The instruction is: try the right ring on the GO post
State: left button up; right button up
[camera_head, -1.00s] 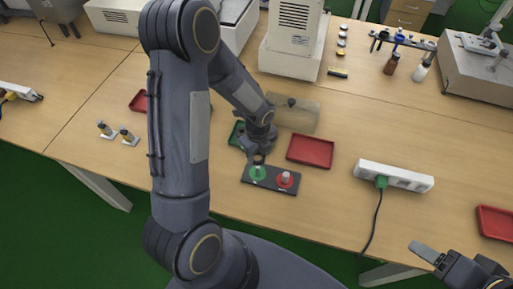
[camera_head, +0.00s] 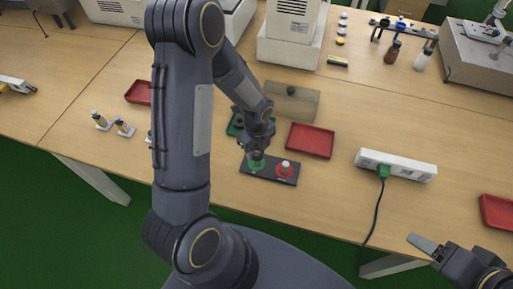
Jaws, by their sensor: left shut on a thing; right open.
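The dark post board (camera_head: 270,173) lies near the table's front edge. Its green disc (camera_head: 257,165), which I take for the GO post, is at the left end and its red disc with a pale post (camera_head: 285,170) at the right end. My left gripper (camera_head: 256,155) points down right over the green disc and hides the post there. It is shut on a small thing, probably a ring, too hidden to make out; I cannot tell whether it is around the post. My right gripper (camera_head: 429,248) is open and empty at the lower right, away from the board.
A green tray (camera_head: 232,127) is partly hidden behind my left arm. A white power strip (camera_head: 396,165) with a cable lies to the right. Small brass-coloured pieces (camera_head: 124,128) stand at left.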

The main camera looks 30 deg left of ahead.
pick_arm(q)
jog(key=shift+f+b, duration=2.05)
jog(key=shift+f, duration=0.35)
jog(key=shift+r, duration=0.2)
jog(key=shift+r+p, duration=2.55)
jog(key=shift+r, duration=0.6)
